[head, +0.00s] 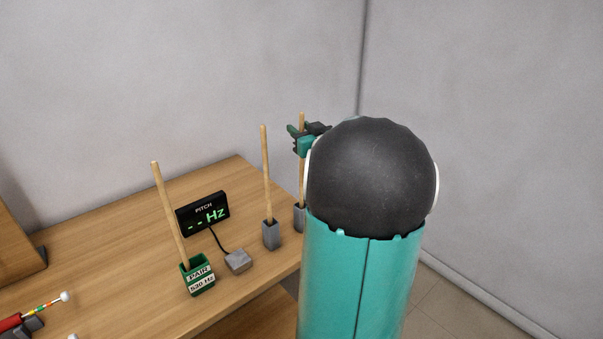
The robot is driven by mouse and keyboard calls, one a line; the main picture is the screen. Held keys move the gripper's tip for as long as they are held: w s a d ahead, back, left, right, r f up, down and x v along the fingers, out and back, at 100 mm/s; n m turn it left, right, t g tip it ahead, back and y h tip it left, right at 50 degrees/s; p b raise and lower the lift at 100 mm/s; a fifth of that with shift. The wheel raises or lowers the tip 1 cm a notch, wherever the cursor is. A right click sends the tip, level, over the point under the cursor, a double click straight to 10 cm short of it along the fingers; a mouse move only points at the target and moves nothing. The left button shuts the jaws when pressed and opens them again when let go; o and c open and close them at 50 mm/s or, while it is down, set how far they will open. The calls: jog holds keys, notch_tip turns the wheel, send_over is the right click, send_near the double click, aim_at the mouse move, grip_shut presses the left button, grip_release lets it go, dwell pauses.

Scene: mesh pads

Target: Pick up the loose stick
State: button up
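Three pale wooden sticks stand upright on the desk. One stick (168,210) leans in a green holder (199,277) labelled "PAIR 530 Hz". A second stick (266,172) stands in a grey holder (271,236). A third stick (302,180) stands at a grey holder (299,217) farther right, partly hidden by my arm. My gripper (300,136) is at the upper part of this third stick, whose top shows above the fingers. I cannot tell whether the fingers are closed on it or only around or beside it. Which stick is the loose one is not clear.
A black "PITCH -- Hz" display (203,214) stands behind a small grey block (238,261) joined to it by a cable. A white-tipped mallet-like item (62,298) lies at the lower left. My arm hides the desk's right end. The walls are bare.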

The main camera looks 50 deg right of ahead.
jog(key=c, duration=0.7)
grip_shut()
jog(key=shift+r, duration=0.1)
